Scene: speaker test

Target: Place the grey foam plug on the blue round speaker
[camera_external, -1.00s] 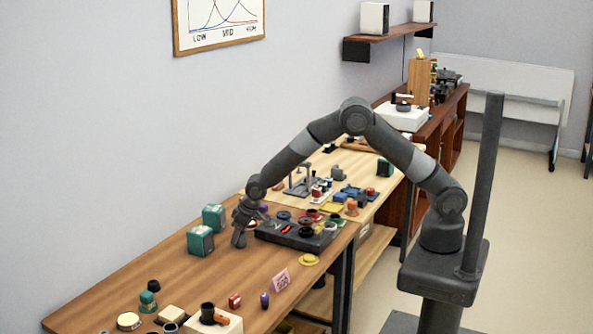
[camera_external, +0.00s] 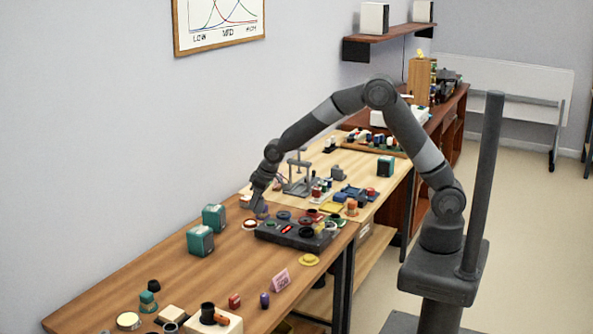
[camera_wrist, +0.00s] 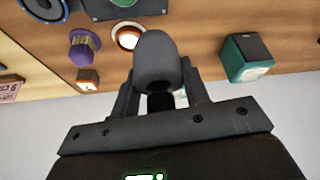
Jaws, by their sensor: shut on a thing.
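My gripper (camera_external: 259,208) is at the left end of the dark tray. In the wrist view my gripper (camera_wrist: 158,85) is shut on the grey foam plug (camera_wrist: 157,55), a rounded grey piece between the fingers, clear of other things. In the external view the plug cannot be told from the grey fingers. The blue round speaker (camera_wrist: 42,8) is cut off at the top left of the wrist view, to the left of the plug. In the external view a dark blue disc at the tray's back edge appears to be this speaker (camera_external: 284,215).
The dark tray (camera_external: 268,236) holds several round parts. A red-rimmed white round piece (camera_external: 249,224) lies left of it. Two teal boxes (camera_external: 200,241) (camera_external: 214,217) stand further left. A yellow disc (camera_external: 309,260) and a pink card (camera_external: 281,280) are in front.

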